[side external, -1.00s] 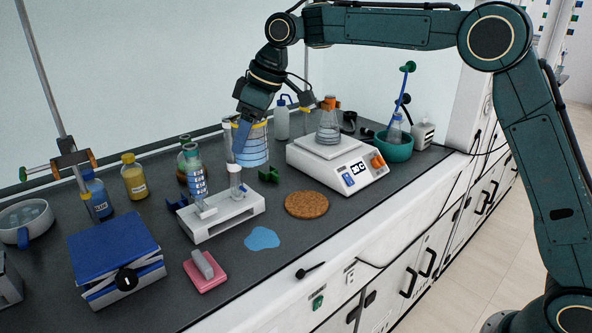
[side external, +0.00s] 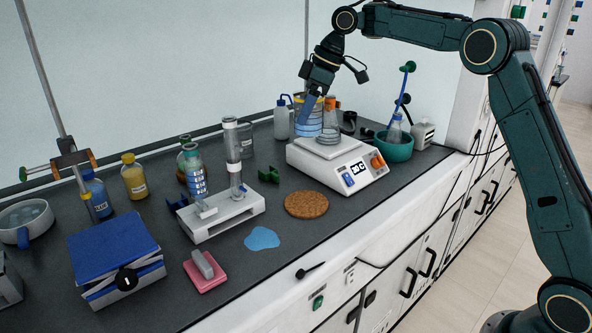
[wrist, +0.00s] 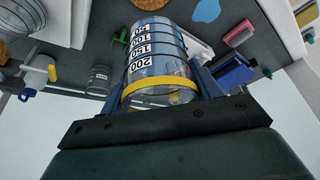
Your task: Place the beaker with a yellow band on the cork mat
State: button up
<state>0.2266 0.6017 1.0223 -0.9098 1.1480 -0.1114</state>
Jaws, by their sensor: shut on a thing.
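The clear beaker with a yellow band (side external: 308,122) is held up by my gripper (side external: 310,110), near the back left of the balance. In the wrist view the beaker (wrist: 155,62) sits between the two fingers, with its yellow band (wrist: 160,91) nearest my palm and its black graduations showing. My gripper is shut on its sides.
The white balance (side external: 310,164) carries a conical flask (side external: 330,130), close beside the held beaker in the picture. A wash bottle (side external: 282,122) stands behind. A white stand with glass columns (side external: 233,150) is left of the mat. A blue puddle shape (side external: 262,239) lies front left.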

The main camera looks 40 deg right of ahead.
notch_tip(320, 180, down, 16)
jog(key=shift+r, duration=0.15)
dwell(0.6)
jog(key=shift+f, duration=2.1)
jog(key=shift+f, duration=0.2)
jog(key=o, duration=1.1)
jog(key=shift+r, duration=0.1)
